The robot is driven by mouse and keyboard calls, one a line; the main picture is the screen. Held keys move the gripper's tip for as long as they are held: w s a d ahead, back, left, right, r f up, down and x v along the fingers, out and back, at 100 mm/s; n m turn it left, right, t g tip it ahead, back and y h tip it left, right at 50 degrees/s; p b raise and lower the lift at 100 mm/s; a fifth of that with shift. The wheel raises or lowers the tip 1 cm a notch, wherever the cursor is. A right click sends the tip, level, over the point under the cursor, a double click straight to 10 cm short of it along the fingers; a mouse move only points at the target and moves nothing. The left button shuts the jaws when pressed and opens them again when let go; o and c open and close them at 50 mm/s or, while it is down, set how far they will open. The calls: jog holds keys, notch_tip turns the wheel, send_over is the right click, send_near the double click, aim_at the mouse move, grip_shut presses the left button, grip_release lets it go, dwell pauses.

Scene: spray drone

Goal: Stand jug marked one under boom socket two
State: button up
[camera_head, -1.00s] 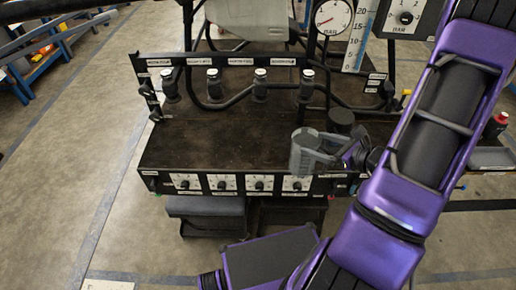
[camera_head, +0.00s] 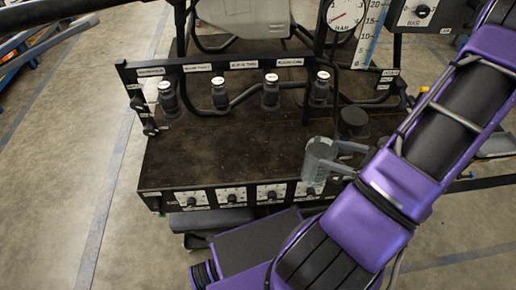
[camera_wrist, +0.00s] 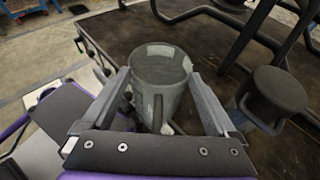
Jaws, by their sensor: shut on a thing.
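A translucent grey jug (camera_head: 318,160) is between the two fingers of my gripper (camera_head: 345,158), over the front right part of the dark bench deck (camera_head: 230,150). The wrist view shows the open-topped jug (camera_wrist: 160,72) with my gripper (camera_wrist: 163,92) shut on it. I cannot read any mark on it, nor tell whether its base touches the deck. Several white-capped boom sockets hang in a row from the back rail. Counting from the left, the second socket (camera_head: 219,92) is left of the jug and farther back. The rail's labels are too small to read.
Several dial panels (camera_head: 231,196) line the deck's front edge. Black hoses cross behind the sockets. The deck's left and middle are clear.

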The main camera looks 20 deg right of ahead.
jog(key=w+a, duration=0.4)
jog(key=w, duration=0.4)
jog(key=w+a, duration=0.5)
jog(key=w, duration=0.3)
jog(key=shift+w+f+b, duration=0.15)
jog(key=shift+f+b, duration=0.2)
jog(key=shift+f, duration=1.5)
jog(key=o, duration=1.5)
